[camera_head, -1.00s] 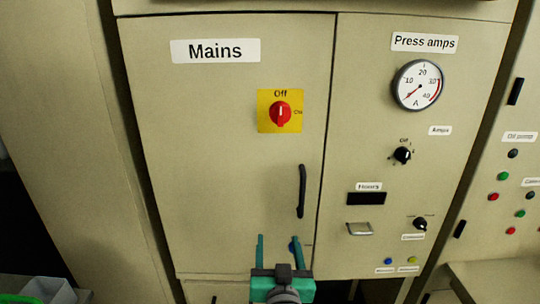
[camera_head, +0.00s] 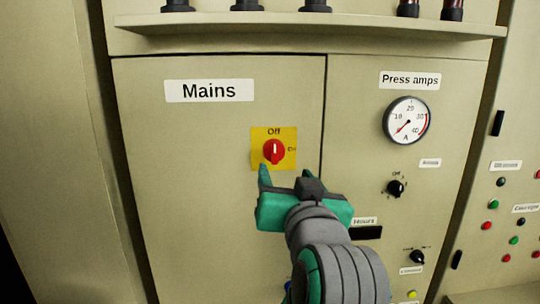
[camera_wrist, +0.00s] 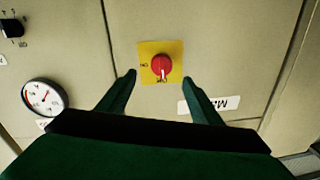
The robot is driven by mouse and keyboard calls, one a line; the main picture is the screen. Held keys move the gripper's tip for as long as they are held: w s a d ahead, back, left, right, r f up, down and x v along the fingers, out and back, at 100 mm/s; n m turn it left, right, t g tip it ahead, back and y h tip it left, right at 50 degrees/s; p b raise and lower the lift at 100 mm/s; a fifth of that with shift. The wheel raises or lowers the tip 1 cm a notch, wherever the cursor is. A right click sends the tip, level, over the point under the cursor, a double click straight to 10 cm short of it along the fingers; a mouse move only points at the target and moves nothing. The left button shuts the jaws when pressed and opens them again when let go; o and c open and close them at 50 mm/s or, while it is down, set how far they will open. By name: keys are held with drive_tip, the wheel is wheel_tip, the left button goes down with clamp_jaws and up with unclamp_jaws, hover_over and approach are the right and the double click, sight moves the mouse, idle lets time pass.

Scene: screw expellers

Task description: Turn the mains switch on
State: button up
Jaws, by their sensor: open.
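The mains switch (camera_head: 274,151) is a red rotary knob on a yellow plate (camera_head: 288,134), under the "Mains" label (camera_head: 209,91) on a beige cabinet door. Its white mark points up to "Off", with "On" at its right. In the wrist view the red knob (camera_wrist: 162,66) appears upside down, between and beyond the fingertips. My gripper (camera_head: 282,172) is open and empty, just below and in front of the switch. In the wrist view its two green fingers (camera_wrist: 162,76) stand apart on either side of the knob. I see no contact.
The right door carries a press amps gauge (camera_head: 407,120), a black selector knob (camera_head: 395,188) and an hours display (camera_head: 366,233). A ledge (camera_head: 350,25) with dark cylindrical parts juts out above. A button panel (camera_head: 510,210) stands at the far right. The door around the switch is flat.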

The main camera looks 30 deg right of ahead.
sight(276, 155)
drive_tip(key=x, duration=1)
drive_tip(key=shift+w+r, duration=0.3)
drive_tip(key=shift+r, duration=0.05)
